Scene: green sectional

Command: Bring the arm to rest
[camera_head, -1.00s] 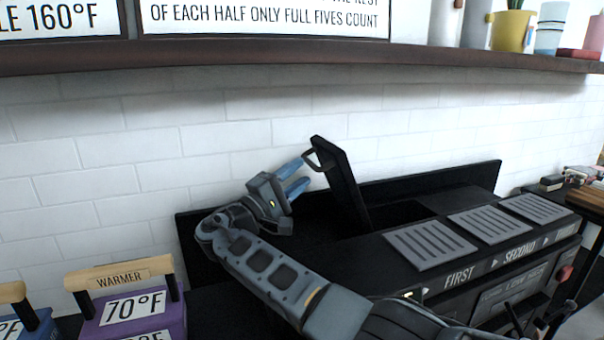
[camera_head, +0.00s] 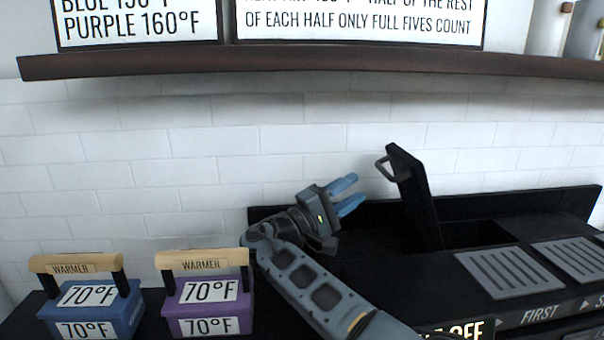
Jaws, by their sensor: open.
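My gripper (camera_head: 348,194) is open, its two blue fingers apart and pointing right, with nothing between them. It is in front of the white tile wall, left of a raised black lid (camera_head: 415,197) with a grey handle (camera_head: 385,169). A gap shows between the fingertips and the handle. My arm (camera_head: 305,279) reaches up to the left from the bottom of the view and bends near the gripper.
A blue warmer (camera_head: 122,312) and a purple warmer (camera_head: 239,308) with wooden handles stand left of my arm. A black machine (camera_head: 400,285) with grey slotted plates (camera_head: 510,271) fills the right. A dark shelf (camera_head: 300,66) with signs (camera_head: 140,22) above it spans the wall.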

